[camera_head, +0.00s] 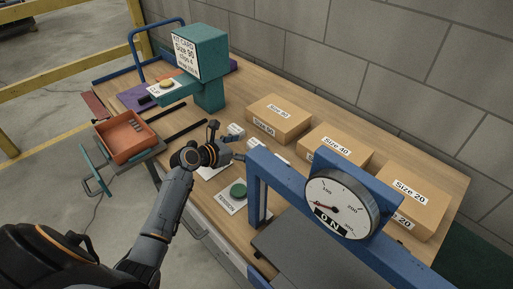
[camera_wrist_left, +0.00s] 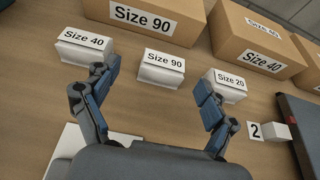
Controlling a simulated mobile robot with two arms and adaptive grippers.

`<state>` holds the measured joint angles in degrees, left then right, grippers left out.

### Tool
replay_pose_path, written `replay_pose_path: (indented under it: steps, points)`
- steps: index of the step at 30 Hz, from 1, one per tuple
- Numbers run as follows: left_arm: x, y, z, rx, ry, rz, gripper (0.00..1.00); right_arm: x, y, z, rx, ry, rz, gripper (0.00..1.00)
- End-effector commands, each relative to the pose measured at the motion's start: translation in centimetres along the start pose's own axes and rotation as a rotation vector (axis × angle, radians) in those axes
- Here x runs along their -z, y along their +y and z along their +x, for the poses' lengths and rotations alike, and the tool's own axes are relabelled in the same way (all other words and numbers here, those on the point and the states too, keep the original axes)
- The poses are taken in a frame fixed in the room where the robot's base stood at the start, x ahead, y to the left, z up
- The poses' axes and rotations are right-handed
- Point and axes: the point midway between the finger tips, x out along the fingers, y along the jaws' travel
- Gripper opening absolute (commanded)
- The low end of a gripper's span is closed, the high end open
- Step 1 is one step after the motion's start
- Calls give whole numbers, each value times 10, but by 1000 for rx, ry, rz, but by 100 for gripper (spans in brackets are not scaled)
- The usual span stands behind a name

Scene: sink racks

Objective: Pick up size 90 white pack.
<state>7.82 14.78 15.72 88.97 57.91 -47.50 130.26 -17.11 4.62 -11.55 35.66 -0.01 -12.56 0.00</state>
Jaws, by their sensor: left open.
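The size 90 white pack (camera_wrist_left: 161,74) lies on the wooden table in the left wrist view, in the middle of a row of three white packs. My left gripper (camera_wrist_left: 156,90) is open and empty. Its fingers point toward the row, with the size 90 pack ahead between them. The size 40 white pack (camera_wrist_left: 82,52) is at the left finger's side, and the size 20 white pack (camera_wrist_left: 226,86) is at the right finger's side. In the head view my left gripper (camera_head: 226,148) is over the table and partly hides the packs. My right gripper is not in view.
Large brown boxes labelled Size 90 (camera_head: 278,118), Size 40 (camera_head: 335,146) and Size 20 (camera_head: 409,202) stand behind the packs. A blue frame with a dial (camera_head: 340,204) stands at the right. A green button (camera_head: 238,191) is at the front, and an orange tray (camera_head: 127,144) is at the left.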

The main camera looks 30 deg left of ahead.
Motion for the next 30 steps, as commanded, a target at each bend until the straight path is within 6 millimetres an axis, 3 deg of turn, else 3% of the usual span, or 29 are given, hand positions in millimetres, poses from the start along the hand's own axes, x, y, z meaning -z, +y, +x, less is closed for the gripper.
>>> replay_pose_path:
  steps: [12,21,23,30]
  points:
    - [2,-6,49,2,0,-1,85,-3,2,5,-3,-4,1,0]
    - [1,-6,55,1,0,0,85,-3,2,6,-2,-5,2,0]
    - [1,-6,55,1,0,0,77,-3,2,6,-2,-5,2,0]
    - [2,-6,55,1,1,0,28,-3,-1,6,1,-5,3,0]
